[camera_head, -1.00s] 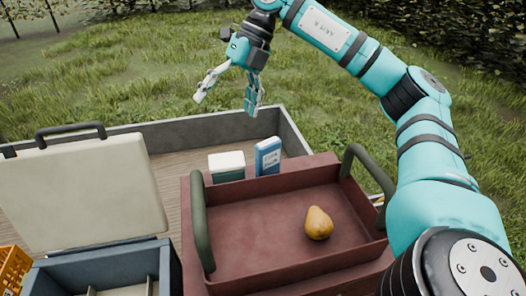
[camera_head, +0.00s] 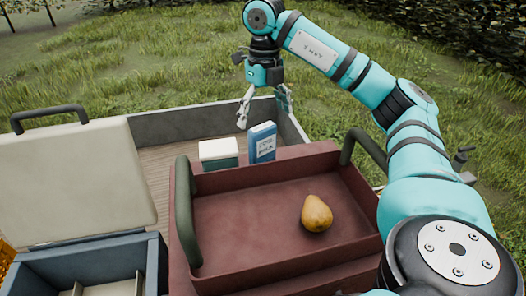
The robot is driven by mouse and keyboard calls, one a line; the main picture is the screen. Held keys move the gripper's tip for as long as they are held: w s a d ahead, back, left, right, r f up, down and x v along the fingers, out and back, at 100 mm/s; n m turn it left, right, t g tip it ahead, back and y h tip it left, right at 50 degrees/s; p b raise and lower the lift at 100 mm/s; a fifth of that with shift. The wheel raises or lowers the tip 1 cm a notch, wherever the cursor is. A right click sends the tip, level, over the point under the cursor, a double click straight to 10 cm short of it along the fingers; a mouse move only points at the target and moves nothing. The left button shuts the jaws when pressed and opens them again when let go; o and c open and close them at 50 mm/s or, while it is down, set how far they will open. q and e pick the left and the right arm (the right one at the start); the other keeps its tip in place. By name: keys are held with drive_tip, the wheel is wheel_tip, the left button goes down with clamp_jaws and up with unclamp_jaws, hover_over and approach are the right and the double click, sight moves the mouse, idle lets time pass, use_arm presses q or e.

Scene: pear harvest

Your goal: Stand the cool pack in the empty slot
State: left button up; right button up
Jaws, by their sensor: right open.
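The cool pack is most likely the blue pack with a pale label (camera_head: 263,143), which stands upright behind the red tray. My right gripper (camera_head: 264,108) is open and empty, its fingers pointing down just above and behind the blue pack, apart from it as far as I can see. A blue-grey box (camera_head: 152,262) with an open pale lid (camera_head: 82,180) stands at the lower left. Pale dividers (camera_head: 108,288) split its inside into slots; the view cuts off its near part. My left gripper is out of view.
A red tray (camera_head: 225,240) with dark green handles holds one pear (camera_head: 317,213). A white-topped green box (camera_head: 218,150) stands left of the blue pack. The grey wall (camera_head: 190,123) of the cart bed runs behind. Grass lies beyond.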

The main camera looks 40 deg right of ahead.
sight(263, 126)
drive_tip(key=shift+a+f, duration=0.15)
drive_tip(key=shift+f, duration=0.3)
wheel_tip(263, 126, down, 4)
drive_tip(key=shift+f+p, duration=0.1)
drive_tip(key=shift+p, duration=0.55)
drive_tip(key=shift+f, duration=0.3)
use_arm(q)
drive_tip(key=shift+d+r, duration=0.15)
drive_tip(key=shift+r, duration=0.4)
use_arm(e)
drive_tip(key=shift+a, duration=0.1)
drive_tip(key=shift+c, duration=0.4)
drive_tip(key=shift+c, duration=1.1)
drive_tip(key=c, duration=1.4)
drive_tip(key=shift+w, duration=0.1)
drive_tip(key=shift+c, duration=0.2)
